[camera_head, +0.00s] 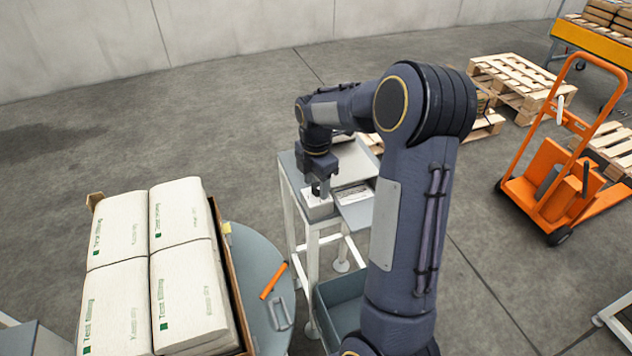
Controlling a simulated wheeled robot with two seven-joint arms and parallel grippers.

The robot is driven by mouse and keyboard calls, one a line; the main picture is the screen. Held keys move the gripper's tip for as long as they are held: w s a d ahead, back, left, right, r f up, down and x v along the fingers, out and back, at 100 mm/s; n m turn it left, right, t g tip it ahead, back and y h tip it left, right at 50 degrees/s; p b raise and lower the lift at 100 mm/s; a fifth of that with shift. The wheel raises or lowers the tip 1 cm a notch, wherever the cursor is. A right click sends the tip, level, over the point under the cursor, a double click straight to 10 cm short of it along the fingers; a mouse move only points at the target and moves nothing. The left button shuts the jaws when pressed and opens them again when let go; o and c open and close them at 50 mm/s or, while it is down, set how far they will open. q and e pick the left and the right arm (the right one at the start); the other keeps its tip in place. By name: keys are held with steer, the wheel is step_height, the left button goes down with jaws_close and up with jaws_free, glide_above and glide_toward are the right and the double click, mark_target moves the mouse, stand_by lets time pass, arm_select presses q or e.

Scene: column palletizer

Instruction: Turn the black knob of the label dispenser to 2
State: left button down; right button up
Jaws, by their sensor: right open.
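The label dispenser (317,207) is a pale box on a small grey stand (294,178). A tray with a printed white label (352,194) is at its right. My right gripper (321,191) points down at the top of the dispenser, with its fingers at or just above the box. It is open. The black knob cannot be made out; the dark gripper covers that part of the dispenser. I cannot tell whether the fingers touch anything. My left gripper is not in view.
White sacks (160,270) fill a box at the left. A round grey table (262,262) beside it holds an orange tool (273,281). A blue-grey bin (340,300) is below the stand. An orange pallet truck (553,185) and wooden pallets (512,78) stand at the right.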

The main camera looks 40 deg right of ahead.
steer(key=shift+f, duration=0.2)
steer(key=c, duration=1)
steer(key=shift+o, duration=0.2)
